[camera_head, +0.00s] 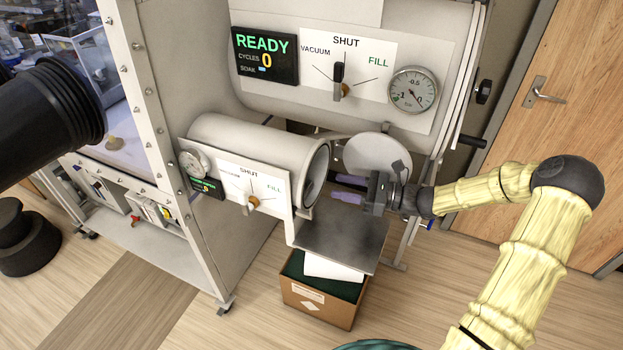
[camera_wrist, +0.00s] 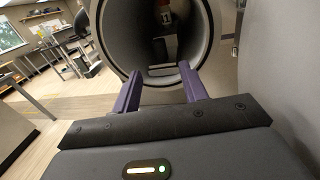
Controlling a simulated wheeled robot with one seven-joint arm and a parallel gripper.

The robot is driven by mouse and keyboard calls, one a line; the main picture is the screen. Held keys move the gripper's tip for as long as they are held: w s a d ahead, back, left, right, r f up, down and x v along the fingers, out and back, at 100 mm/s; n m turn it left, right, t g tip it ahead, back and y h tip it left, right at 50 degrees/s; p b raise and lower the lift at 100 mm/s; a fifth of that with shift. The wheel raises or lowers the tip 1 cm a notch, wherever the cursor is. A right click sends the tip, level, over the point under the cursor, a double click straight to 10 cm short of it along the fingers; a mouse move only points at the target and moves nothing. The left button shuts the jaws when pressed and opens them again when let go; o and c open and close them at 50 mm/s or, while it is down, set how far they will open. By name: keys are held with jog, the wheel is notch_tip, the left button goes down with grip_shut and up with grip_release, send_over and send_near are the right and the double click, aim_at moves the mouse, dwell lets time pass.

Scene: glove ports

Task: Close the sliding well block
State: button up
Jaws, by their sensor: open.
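I cannot pick out anything that is clearly a sliding well block in either view. My gripper (camera_head: 336,188) is open, with two purple fingers pointing left at the mouth of the small cylindrical chamber (camera_head: 250,140). Nothing shows between the fingers. In the wrist view my gripper (camera_wrist: 160,71) faces the same round opening, whose rim (camera_wrist: 108,42) surrounds a dark interior. Inside, a small red and white item (camera_wrist: 167,14) shows at the top edge, too cut off to name. A pale flat piece (camera_wrist: 161,71) lies low in the opening, between the fingertips.
The round chamber door (camera_head: 377,153) stands open behind my gripper. A grey shelf (camera_head: 340,240) sits below it, above a cardboard box (camera_head: 320,300). A larger chamber with a gauge (camera_head: 413,90) and a READY display (camera_head: 265,55) is above. Floor at right is clear.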

jog(key=p+x, duration=0.1)
jog(key=x, duration=0.7)
jog(key=shift+w+a+p, duration=0.15)
jog(key=shift+a+p, duration=0.25)
grip_shut()
